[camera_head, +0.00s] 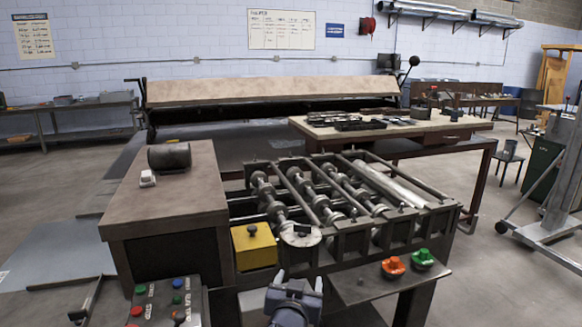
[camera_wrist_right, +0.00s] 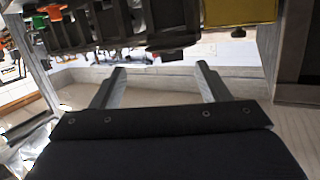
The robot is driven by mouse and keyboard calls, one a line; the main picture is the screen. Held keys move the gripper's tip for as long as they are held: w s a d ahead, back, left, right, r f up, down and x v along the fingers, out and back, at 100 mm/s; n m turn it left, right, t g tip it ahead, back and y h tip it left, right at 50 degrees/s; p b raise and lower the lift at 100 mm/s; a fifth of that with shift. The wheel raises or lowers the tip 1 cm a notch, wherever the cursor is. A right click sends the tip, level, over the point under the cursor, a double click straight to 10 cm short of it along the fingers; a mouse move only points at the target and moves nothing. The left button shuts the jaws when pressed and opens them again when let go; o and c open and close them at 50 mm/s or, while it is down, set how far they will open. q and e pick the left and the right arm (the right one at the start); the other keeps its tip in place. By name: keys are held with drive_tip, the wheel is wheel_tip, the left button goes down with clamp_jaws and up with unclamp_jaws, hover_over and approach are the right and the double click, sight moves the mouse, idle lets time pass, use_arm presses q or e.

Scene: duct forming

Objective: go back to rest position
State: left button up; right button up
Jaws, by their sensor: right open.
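My right gripper (camera_head: 295,286) is at the bottom middle of the head view, in front of the roll-forming machine (camera_head: 345,205). In the right wrist view its two fingers (camera_wrist_right: 161,80) stand wide apart with nothing between them, so it is open and empty. Machine parts show above the fingers in that view, and the gripper looks apart from them. My left gripper is not in view.
A yellow box (camera_head: 254,246) sits on the machine's near left side. Orange (camera_head: 393,266) and green (camera_head: 422,258) knobs are on a shelf at right. A control panel (camera_head: 165,303) stands lower left, beside a brown-topped cabinet (camera_head: 160,200). Open floor lies at far right.

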drive_tip(key=s+d+f+g+y, duration=0.2)
drive_tip(key=d+f+g+y, duration=0.1)
drive_tip(key=d, duration=0.1)
drive_tip(key=s+d+g+y, duration=0.1)
drive_tip(key=s+d, duration=0.4)
drive_tip(key=s, duration=0.5)
drive_tip(key=s+d+g+y, duration=0.1)
drive_tip(key=s+d+g, duration=0.2)
drive_tip(key=s, duration=0.8)
drive_tip(key=s+d+n+g+y, duration=0.1)
drive_tip(key=s+d+g, duration=0.2)
drive_tip(key=s+d, duration=0.3)
drive_tip(key=s, duration=0.4)
drive_tip(key=shift+s+d+r, duration=0.25)
drive_tip(key=shift+d+r, duration=0.05)
drive_tip(key=shift+d, duration=0.1)
drive_tip(key=shift+c, duration=0.4)
